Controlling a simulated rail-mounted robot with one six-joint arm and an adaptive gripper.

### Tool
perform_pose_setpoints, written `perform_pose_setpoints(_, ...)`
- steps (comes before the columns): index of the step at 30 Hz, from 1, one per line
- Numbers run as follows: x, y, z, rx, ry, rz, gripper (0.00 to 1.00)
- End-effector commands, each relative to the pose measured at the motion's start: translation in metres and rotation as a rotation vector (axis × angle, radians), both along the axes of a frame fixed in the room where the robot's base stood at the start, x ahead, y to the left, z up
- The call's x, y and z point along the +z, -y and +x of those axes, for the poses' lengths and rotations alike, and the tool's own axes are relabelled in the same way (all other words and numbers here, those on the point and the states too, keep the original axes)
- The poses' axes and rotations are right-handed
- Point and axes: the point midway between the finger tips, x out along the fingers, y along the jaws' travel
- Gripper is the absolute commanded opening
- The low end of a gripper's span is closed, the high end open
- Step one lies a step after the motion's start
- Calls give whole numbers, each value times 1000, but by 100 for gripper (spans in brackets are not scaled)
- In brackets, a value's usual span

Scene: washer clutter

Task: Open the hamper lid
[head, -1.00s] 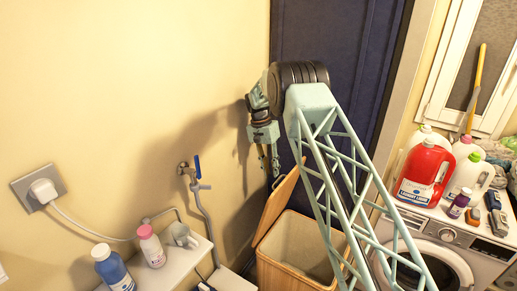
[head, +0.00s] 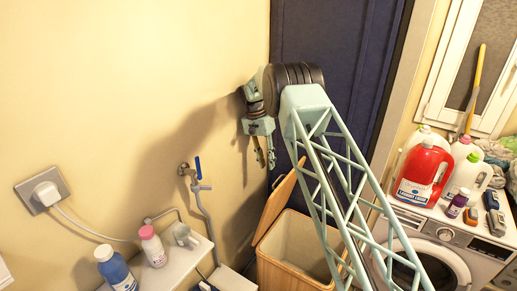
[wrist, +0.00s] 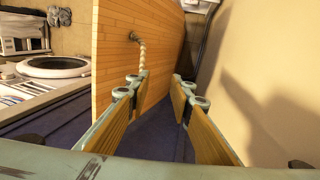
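The wooden hamper (head: 290,268) stands on the floor by the blue door. Its lid (head: 277,207) is swung up and leans steeply toward the wall, so the opening and pale liner show. My gripper (head: 265,163) hangs above and left of the lid's upper edge, on the wall side. In the wrist view, the lid's wooden face (wrist: 155,85) rises on the left, with a rope handle (wrist: 142,52) on it. My gripper's fingers (wrist: 160,84) are apart with nothing between them. The left finger overlaps the lid in the picture; I cannot tell whether they touch.
The wall (head: 140,90) is close on the left, with a tap (head: 195,178) and pipe. A white shelf (head: 185,262) holds bottles and a mug. The washer (head: 440,255) at right carries several detergent bottles. My arm partly hides the hamper.

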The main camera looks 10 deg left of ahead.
Motion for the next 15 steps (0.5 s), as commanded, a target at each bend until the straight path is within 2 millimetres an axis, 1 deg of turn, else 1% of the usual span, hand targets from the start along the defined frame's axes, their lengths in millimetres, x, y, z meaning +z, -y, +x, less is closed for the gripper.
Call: perform_pose_setpoints(15,18,-12,6,0,0,0,21)
